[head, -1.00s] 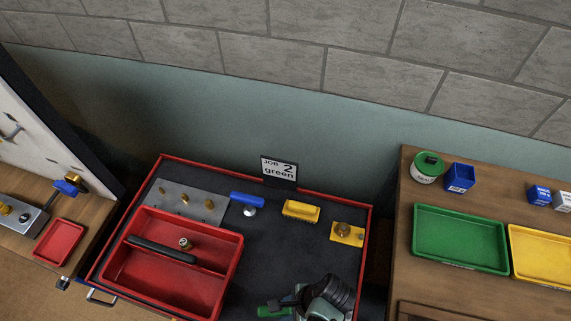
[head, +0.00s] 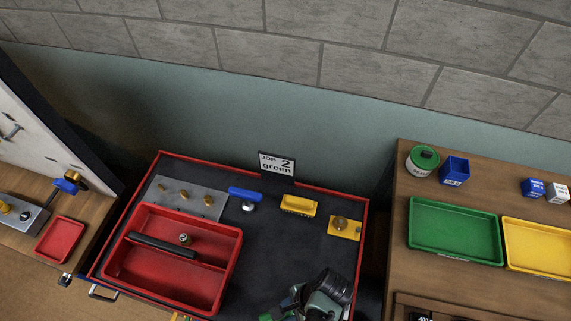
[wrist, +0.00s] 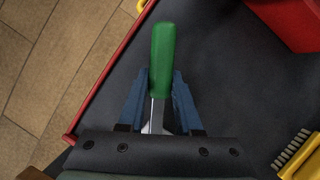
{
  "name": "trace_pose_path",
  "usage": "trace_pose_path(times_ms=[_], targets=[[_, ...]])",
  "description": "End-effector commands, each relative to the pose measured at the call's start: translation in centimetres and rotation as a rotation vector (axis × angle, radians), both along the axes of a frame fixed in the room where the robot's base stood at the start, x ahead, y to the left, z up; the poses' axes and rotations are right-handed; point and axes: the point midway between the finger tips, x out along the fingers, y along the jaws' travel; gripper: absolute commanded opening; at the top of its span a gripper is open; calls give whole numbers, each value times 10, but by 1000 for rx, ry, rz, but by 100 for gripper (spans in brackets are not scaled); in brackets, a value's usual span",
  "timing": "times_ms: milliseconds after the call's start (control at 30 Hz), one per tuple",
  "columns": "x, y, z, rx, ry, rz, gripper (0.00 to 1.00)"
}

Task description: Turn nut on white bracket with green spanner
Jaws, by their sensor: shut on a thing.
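My gripper (wrist: 160,82) is shut on the green spanner (wrist: 162,55). Its green handle sticks out past the fingertips and its metal part runs back between the blue fingers. In the head view my gripper is at the bottom edge over the dark cart top, mostly hidden by my wrist, with a bit of green beside it. I cannot make out a white bracket in either view.
The red tray (head: 128,279) fills the cart's left front. A sign (head: 277,164) reads "JOB 2 green". Benches stand either side.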

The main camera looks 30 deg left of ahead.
Motion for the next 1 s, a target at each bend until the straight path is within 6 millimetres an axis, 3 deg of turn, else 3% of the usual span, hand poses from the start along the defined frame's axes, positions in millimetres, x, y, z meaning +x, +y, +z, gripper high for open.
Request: trace_pose_path(times_ms=[1000], targets=[[-15, -21, 1, -3, 0, 241, 0]])
